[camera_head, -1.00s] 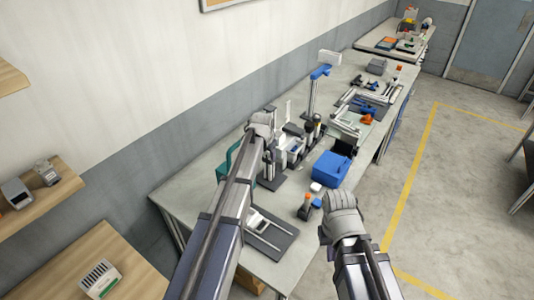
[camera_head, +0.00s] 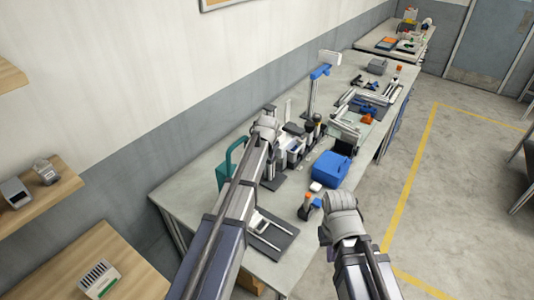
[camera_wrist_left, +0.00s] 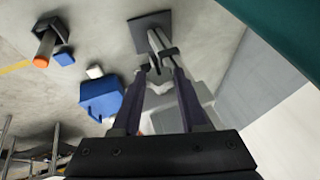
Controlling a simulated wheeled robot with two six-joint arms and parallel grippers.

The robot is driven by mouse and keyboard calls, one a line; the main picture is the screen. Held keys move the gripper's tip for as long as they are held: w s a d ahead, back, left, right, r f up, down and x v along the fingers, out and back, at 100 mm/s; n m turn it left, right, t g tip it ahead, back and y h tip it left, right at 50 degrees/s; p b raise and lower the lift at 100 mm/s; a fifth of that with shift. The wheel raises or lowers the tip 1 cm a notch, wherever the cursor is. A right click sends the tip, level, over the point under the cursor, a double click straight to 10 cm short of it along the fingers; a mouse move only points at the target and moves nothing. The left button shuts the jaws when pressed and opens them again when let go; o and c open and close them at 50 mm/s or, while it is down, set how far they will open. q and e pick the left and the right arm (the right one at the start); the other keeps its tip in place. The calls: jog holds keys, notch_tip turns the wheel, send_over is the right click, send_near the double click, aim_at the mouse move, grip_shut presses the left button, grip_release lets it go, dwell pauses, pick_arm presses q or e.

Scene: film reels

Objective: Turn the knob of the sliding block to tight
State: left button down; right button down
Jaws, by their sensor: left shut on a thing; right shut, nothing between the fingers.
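In the left wrist view a dark square base plate (camera_wrist_left: 146,22) carries a pale post (camera_wrist_left: 158,42) with a small dark part (camera_wrist_left: 168,52) on it, which looks like the sliding block and its knob. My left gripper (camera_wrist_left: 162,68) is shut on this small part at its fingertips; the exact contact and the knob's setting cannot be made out. In the head view my left wrist (camera_head: 266,126) hides most of the stand. My right gripper (camera_head: 341,203) is shut and empty, off the bench's front edge.
A blue box (camera_head: 330,169) and an orange-capped dark item (camera_head: 306,205) stand near the front edge. A green-teal object (camera_head: 230,163) stands close behind my left arm. A dark plate with a pale frame (camera_head: 270,236) lies at the near end. Several tools crowd the bench further back.

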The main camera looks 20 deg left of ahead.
pick_arm(q)
jog(key=shift+s+d+f+m+t+y+b, duration=0.2)
jog(key=shift+m+t+y+b, duration=0.6)
jog(key=shift+t+y+b, duration=2.25)
jog(key=shift+w+d+f+m+g+y+b, duration=0.35)
jog(key=shift+m+y+b, duration=0.75)
jog(key=shift+b, duration=4.25)
jog(key=shift+s+f+m+t+y+b, duration=0.4)
jog(key=shift+t+y+b, duration=1.1)
jog(key=shift+y+b, duration=1.9)
jog(key=shift+w+h+b, duration=0.1)
jog(key=shift+h+b, duration=0.75)
jog(key=shift+c, duration=2.2)
grip_release()
jog(key=b+v, duration=0.1)
jog(key=v, duration=0.7)
